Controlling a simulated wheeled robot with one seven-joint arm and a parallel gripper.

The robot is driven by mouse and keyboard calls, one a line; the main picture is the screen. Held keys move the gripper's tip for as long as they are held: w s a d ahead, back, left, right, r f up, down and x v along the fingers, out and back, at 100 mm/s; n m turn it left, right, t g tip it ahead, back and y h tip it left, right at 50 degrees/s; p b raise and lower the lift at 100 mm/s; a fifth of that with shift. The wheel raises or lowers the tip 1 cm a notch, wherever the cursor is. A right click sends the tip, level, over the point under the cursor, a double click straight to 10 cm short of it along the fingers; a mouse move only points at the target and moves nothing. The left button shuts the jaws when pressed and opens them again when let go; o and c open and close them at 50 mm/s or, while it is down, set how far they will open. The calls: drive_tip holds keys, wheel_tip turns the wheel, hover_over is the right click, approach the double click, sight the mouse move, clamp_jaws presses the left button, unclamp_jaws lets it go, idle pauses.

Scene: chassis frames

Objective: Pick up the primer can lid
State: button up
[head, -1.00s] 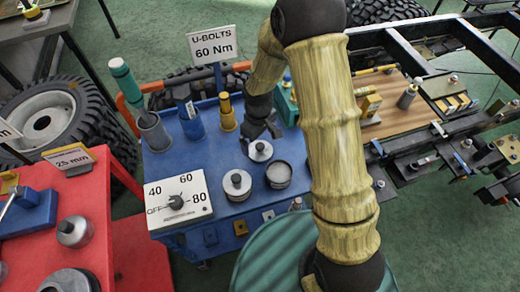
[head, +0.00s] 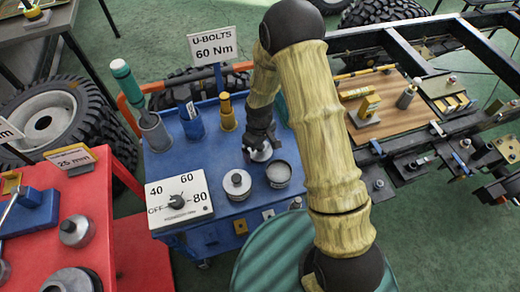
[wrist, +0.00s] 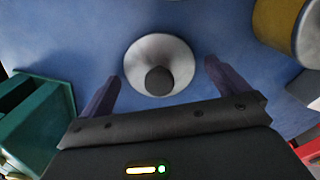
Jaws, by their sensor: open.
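A round pale grey lid with a dark knob (head: 262,155) lies on the blue cart top, beside an open grey can (head: 279,174); I take it as the primer can lid. In the head view my gripper (head: 258,147) is right over it and hides part of it. My gripper (wrist: 161,72) is open, one finger on each side of the lid, with blue surface showing between fingers and lid. I cannot tell how high the fingers are above the cart.
A similar grey can with a knobbed lid (head: 237,185) stands left of the open can. A yellow-brown stepped part (head: 227,112), a blue holder (head: 192,120) and a grey cup with a green-handled tool (head: 154,132) stand behind. A white dial box (head: 180,203) is at front left.

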idle(0.3)
drive_tip(key=c, duration=1)
drive_tip(key=shift+o, duration=0.2)
drive_tip(key=shift+r, duration=0.15)
wheel_tip(320, 180, up, 10)
drive_tip(key=shift+f+b, duration=0.1)
drive_tip(key=shift+b, duration=0.25)
